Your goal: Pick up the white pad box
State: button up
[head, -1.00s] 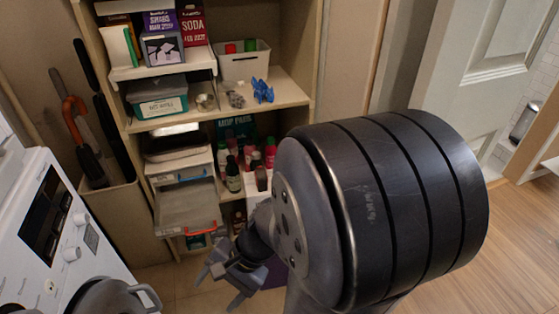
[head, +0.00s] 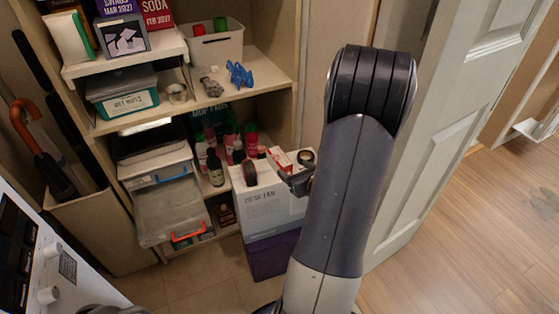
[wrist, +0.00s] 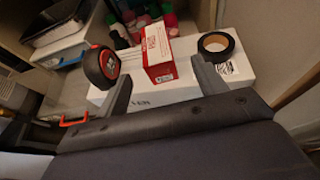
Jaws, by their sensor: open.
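A small white box with red sides (head: 279,158) lies on top of the large white desk fan box (head: 262,205). In the wrist view the small box (wrist: 158,52) is just beyond and between my fingertips, apart from them. Its lettering is too small to read, so I cannot tell if it is the pad box. My gripper (wrist: 162,72) is open and empty, above the top of the desk fan box. In the head view my gripper (head: 293,180) is partly hidden by my arm.
The desk fan box rests on a purple box (head: 270,257). Shelves with bottles (head: 215,167) stand behind. A white door (head: 425,140) is at right.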

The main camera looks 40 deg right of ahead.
aim_at(283, 162)
jog(key=b+x, duration=0.1)
jog(key=x, duration=0.9)
jog(key=shift+w+a+r, duration=0.1)
jog(key=shift+a+r, duration=0.1)
jog(key=shift+r, duration=0.05)
jog(key=shift+c, duration=0.6)
jog(key=c, duration=0.9)
jog(key=shift+r, duration=0.1)
jog(key=shift+c, duration=0.2)
